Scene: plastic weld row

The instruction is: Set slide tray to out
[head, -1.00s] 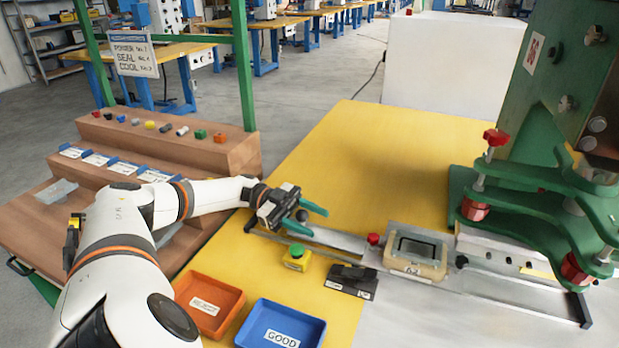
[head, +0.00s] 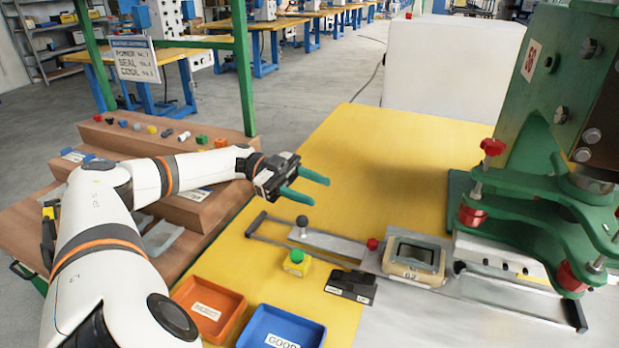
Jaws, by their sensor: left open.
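The slide tray (head: 338,243) is a flat metal plate on rails at the left of the welding press. A dark round knob (head: 302,221) stands on its left end, and a red knob (head: 373,244) is at its right end. A beige fixture (head: 414,262) with a dark rectangular frame sits to the right of the red knob. A black handle bar (head: 256,224) shows at the left end of the rails. My left gripper (head: 311,195) is open, with green fingers, empty, in the air above and behind the dark knob. My right gripper is not in view.
The green press (head: 520,200) stands at the right. A green button on a yellow box (head: 297,262) and a black box (head: 351,285) lie in front of the tray. Orange (head: 211,307) and blue (head: 281,330) bins are nearer. The yellow table behind is clear.

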